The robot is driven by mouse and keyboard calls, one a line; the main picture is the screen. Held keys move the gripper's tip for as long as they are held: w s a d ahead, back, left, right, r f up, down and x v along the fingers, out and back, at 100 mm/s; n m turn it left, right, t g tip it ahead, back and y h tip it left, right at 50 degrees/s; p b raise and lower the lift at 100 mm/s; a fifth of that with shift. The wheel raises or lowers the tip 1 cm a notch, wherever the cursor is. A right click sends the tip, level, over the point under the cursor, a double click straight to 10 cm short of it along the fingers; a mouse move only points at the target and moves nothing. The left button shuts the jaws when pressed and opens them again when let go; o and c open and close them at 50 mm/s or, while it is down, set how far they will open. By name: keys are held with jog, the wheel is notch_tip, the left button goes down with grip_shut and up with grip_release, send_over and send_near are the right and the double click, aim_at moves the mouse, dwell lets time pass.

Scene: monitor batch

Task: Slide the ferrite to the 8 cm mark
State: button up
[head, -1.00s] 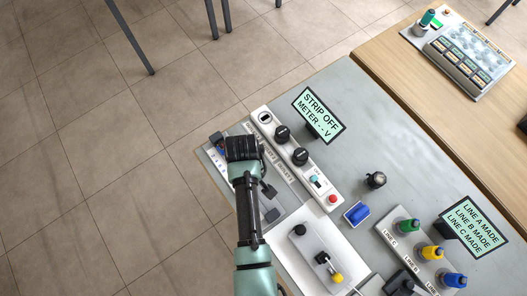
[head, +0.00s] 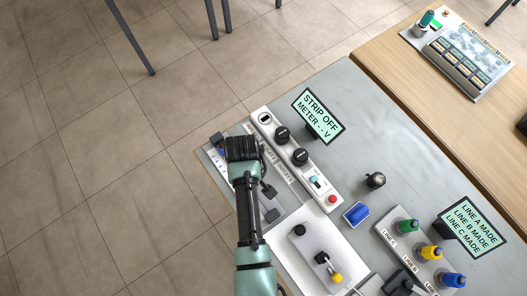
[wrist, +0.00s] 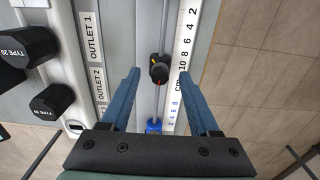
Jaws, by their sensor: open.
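The ferrite (wrist: 159,70) shows in the wrist view as a dark lump with yellow and red marks, on a thin rod or cable. A white scale strip (wrist: 183,66) runs along its right, with black numbers, "CM" and smaller blue numbers lower down. The ferrite is roughly level with the 10 and "CM"; its exact reading is unclear. My gripper (wrist: 159,75) is open, one blue finger on each side of the ferrite, with visible gaps. Contact cannot be told. In the head view my gripper (head: 240,148) hides the ferrite at the bench's left edge.
A blue piece (wrist: 153,126) sits on the line, nearer my palm. The outlet strip with black knobs (head: 300,157) stands close on the right in the head view. A meter display (head: 319,115) reads "STRIP OFF". Open floor lies left of the bench.

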jog(key=shift+r+p, duration=2.2)
jog(key=shift+r, duration=0.1)
jog(key=w+r+m+t+b, duration=0.2)
jog(key=w+r+t, duration=0.7)
jog(key=w+r, duration=1.1)
notch_tip(320, 180, up, 20)
jog(key=w+d+m+t+b, duration=0.1)
jog(key=w+m+t+b, duration=0.15)
jog(key=t, duration=0.35)
jog(key=s+d+r+m+t, duration=0.1)
jog(key=s+r+t, duration=0.3)
jog(key=r, duration=0.6)
jog(key=s+d+r+t, duration=0.1)
jog(key=s+r+t, duration=0.3)
jog(key=s+r, duration=0.4)
jog(key=s+d+r+m+t+b, duration=0.1)
jog(key=s+r+t, duration=0.3)
jog(key=r, duration=1)
jog(key=shift+s+m, duration=0.35)
jog(key=shift+s, duration=0.85)
